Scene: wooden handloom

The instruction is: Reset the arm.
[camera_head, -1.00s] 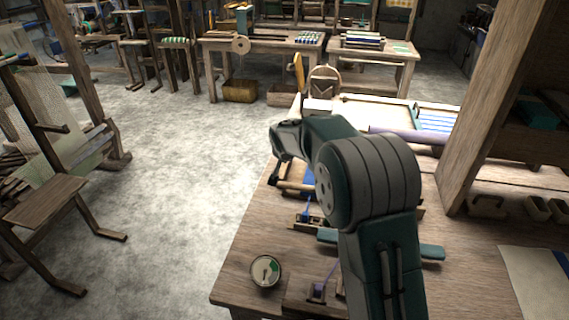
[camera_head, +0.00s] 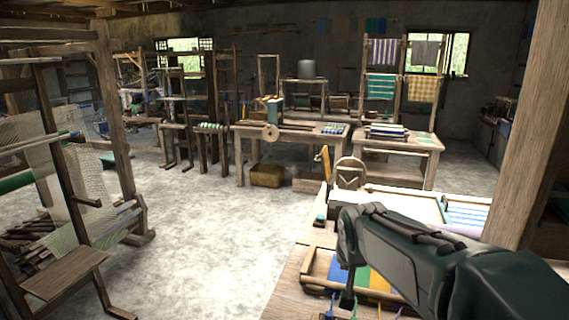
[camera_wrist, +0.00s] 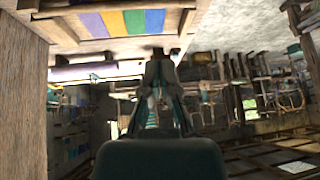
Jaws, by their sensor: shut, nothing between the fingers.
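My gripper (camera_wrist: 157,62) shows in the wrist view, shut and empty, with its fingertips together. That view looks upside down, with the table at the top. In the head view my dark arm reaches in from the lower right above the wooden table (camera_head: 290,285), and my gripper (camera_head: 347,302) hangs down at its far end, small and partly cut off by the frame's edge. A frame with blue, green and yellow panels (camera_head: 363,279) lies on the table just beyond and beside it. The same panels (camera_wrist: 125,22) show in the wrist view. I see no contact.
A wooden post (camera_head: 528,125) stands close at the right. A white-topped board (camera_head: 405,205) lies behind my arm. A loom with a bench (camera_head: 68,272) stands at the left. Clear concrete floor (camera_head: 215,235) lies between. Further worktables (camera_head: 300,135) stand at the back.

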